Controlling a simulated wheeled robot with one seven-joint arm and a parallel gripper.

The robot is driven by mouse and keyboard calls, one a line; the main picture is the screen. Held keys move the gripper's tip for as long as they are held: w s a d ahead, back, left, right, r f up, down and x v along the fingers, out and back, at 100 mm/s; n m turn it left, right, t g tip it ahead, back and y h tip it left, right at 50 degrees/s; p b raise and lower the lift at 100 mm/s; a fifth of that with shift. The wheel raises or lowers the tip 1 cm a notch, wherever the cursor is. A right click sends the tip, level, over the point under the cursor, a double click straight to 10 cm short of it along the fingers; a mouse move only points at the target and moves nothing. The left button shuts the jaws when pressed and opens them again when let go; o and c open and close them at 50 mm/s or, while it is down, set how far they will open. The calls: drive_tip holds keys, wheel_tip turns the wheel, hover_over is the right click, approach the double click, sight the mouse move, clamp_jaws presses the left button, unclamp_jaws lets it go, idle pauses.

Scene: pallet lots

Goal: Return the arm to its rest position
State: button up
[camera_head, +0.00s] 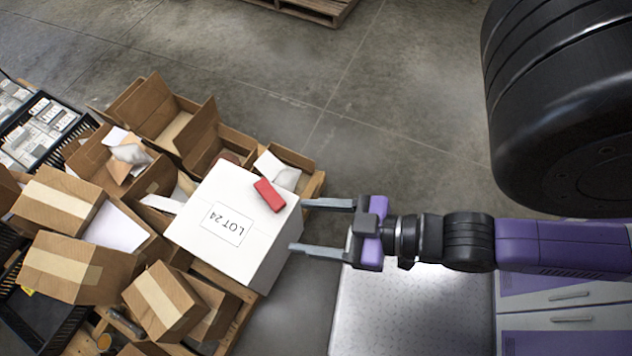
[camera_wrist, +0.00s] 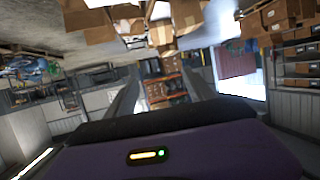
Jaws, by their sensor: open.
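My gripper (camera_head: 298,226) is purple and black with two grey fingers spread apart. It is open, with nothing between the fingers. Its fingertips point left, at the right side of a white box (camera_head: 265,243) marked "LOT 24" in the head view; whether they touch the box I cannot tell. A red block (camera_head: 269,194) lies on top of the box. My arm stretches in from the right edge. In the wrist view my fingers (camera_wrist: 160,88) also stand apart, with a tilted view of the room beyond them.
A pallet (camera_head: 318,187) under the white box holds several open and closed cardboard boxes (camera_head: 165,300). A black crate (camera_head: 45,130) stands at the left. A grey metal surface (camera_head: 415,310) lies below my arm. Another pallet (camera_head: 320,8) is at the top. The concrete floor between is clear.

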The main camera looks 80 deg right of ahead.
drive_tip(key=shift+t, duration=0.3)
drive_tip(key=shift+s+a+r+p, duration=0.1)
drive_tip(key=shift+s+r+p, duration=0.05)
drive_tip(key=shift+r, duration=0.55)
drive_tip(key=shift+s+a+r+p, duration=0.1)
drive_tip(key=shift+s+r, duration=0.05)
drive_tip(key=shift+r, duration=0.5)
drive_tip(key=shift+s+a+r+p, duration=0.1)
drive_tip(key=shift+s+r+p, duration=0.05)
drive_tip(key=shift+r, duration=0.55)
